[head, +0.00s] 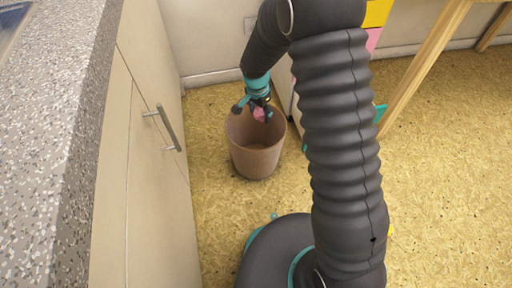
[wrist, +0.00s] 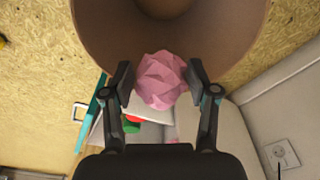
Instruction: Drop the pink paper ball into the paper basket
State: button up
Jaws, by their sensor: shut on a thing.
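The pink paper ball (wrist: 161,80) is held between the two fingertips of my gripper (wrist: 160,84) in the wrist view. In the head view the ball (head: 259,114) shows as a small pink patch below my gripper (head: 262,104). My gripper is shut on it. The brown paper basket (head: 255,158) stands upright on the floor. The ball is at the basket's far rim in the head view. In the wrist view the basket (wrist: 105,35) opens beyond the ball, and the ball overlaps its rim. The exact height of the ball above the rim cannot be told.
A cabinet with a metal handle (head: 168,127) and a speckled countertop (head: 60,130) are on the left. A wooden table leg (head: 425,70) is at the right. Red and green items (wrist: 132,124) lie behind the gripper in the wrist view.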

jog(key=shift+f+b, duration=1.15)
jog(key=shift+f, duration=1.3)
jog(key=o, duration=0.8)
jog(key=shift+r, duration=0.1)
jog(key=r, duration=0.8)
jog(key=s+a+r, duration=0.1)
jog(key=r, duration=0.2)
jog(key=shift+r, duration=0.4)
